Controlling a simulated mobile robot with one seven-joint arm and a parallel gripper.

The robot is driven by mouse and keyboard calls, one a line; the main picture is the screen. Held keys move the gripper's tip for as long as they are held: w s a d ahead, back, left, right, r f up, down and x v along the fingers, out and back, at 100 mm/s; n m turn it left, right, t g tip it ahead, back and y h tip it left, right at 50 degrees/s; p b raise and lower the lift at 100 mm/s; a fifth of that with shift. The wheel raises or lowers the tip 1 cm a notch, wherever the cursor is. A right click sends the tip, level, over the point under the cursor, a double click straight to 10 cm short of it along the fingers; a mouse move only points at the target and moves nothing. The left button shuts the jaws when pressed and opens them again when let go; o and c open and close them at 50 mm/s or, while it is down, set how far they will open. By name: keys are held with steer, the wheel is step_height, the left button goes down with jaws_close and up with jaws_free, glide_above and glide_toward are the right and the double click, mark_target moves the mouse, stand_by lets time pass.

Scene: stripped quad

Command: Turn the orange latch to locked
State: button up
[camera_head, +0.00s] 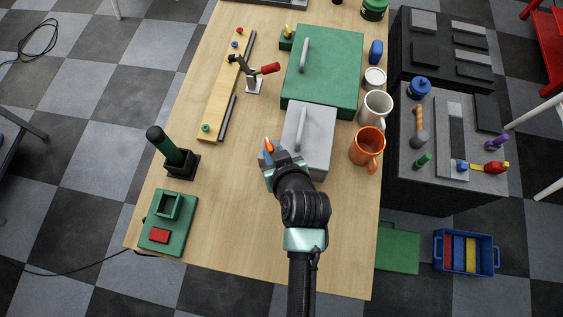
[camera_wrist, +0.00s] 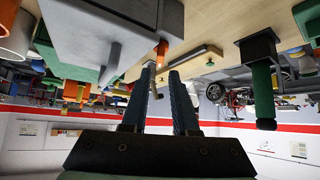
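The orange latch (camera_head: 268,144) shows as a small orange piece at the front left of the grey box (camera_head: 316,135), right by my gripper (camera_head: 271,157). In the wrist view, which looks upside down, the latch (camera_wrist: 162,50) stands upright just beyond my gripper's fingertips (camera_wrist: 163,70), beside the grey box (camera_wrist: 85,28). A gap shows between the two fingers, and they hold nothing that I can see. Whether the fingertips reach around the latch is hard to tell. My gripper hides part of the latch's base in the head view.
A green box (camera_head: 335,62) with a grey handle lies behind the grey box. An orange mug (camera_head: 367,148) and a white mug (camera_head: 376,107) stand to its right. A red-handled clamp (camera_head: 258,72) stands behind left.

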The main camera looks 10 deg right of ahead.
steer(key=a+b+v, duration=0.1)
steer(key=v, duration=0.6)
steer(key=shift+d, duration=0.45)
steer(key=shift+w, duration=0.1)
steer(key=w+r+t+b, duration=0.1)
steer(key=w+r+t, duration=0.25)
steer(key=r, duration=0.65)
steer(key=w+r+t+h+b, duration=0.1)
steer(key=w+r+t, duration=0.3)
steer(key=r, duration=0.5)
steer(key=w+r+t+b, duration=0.2)
steer(key=w+r, duration=0.3)
steer(key=r, duration=0.5)
steer(key=s+a+r+m+t+b, duration=0.1)
steer(key=s+r+t, duration=0.3)
steer(key=r, duration=0.8)
steer(key=s+a+r+m+t+b, duration=0.1)
steer(key=s+r+t, duration=0.4)
steer(key=r, duration=0.8)
steer(key=shift+s+a+h, duration=0.25)
steer(key=shift+a+h, duration=0.15)
steer(key=shift+a, duration=0.1)
